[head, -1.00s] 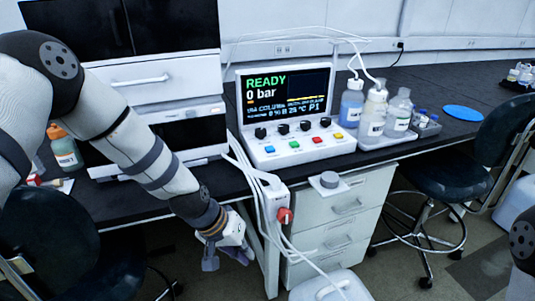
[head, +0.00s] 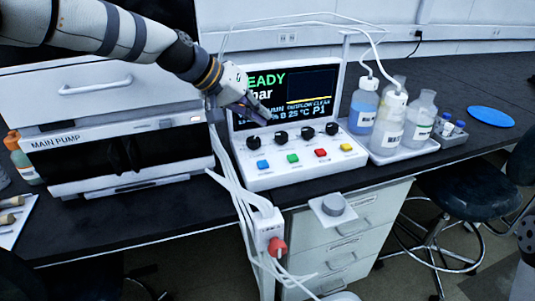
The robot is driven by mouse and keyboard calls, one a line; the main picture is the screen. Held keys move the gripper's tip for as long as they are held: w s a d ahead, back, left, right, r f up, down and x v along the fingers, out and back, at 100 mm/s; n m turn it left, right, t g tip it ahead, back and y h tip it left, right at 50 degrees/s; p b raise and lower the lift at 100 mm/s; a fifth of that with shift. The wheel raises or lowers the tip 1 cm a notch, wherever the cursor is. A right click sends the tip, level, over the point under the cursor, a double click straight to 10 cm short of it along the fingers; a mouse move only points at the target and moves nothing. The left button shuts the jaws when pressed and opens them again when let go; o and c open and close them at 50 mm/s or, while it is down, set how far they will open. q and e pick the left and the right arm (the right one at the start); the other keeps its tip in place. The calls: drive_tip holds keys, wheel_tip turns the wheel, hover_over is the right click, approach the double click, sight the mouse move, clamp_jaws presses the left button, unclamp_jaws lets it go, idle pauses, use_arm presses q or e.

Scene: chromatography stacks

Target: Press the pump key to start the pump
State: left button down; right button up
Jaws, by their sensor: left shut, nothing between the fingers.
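The white control panel (head: 300,170) stands on the dark bench in the middle of the head view. Its front has a row of black knobs and, below them, a blue key (head: 263,164), a green key (head: 293,158), a red key (head: 321,153) and a yellow key (head: 346,147). I cannot read which one is the pump key. Its screen (head: 312,92) shows green "READY" text, partly hidden by my gripper. My left gripper (head: 262,117) is shut and empty, in front of the screen's lower left and above the knobs. My right gripper is not in view.
A white unit labelled MAIN PUMP (head: 130,150) stands left of the panel. A tray (head: 395,152) with several bottles stands on the right, with tubing overhead. A power block with a red switch (head: 277,247) hangs at the bench edge.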

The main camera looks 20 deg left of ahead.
use_arm(q)
drive_tip(key=b, duration=0.2)
hover_over(260, 161)
wheel_tip(260, 161, down, 7)
drive_tip(key=shift+r, duration=0.1)
drive_tip(key=shift+f+b, duration=0.3)
drive_tip(key=shift+f, duration=0.7)
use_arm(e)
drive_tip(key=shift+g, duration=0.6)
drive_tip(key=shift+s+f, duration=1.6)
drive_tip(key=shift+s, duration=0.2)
use_arm(q)
drive_tip(key=shift+f, duration=0.4)
drive_tip(key=shift+f, duration=0.55)
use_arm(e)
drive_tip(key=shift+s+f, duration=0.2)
use_arm(q)
drive_tip(key=shift+r, duration=1)
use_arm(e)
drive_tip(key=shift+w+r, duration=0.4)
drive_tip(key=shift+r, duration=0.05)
use_arm(q)
drive_tip(key=shift+r, duration=0.1)
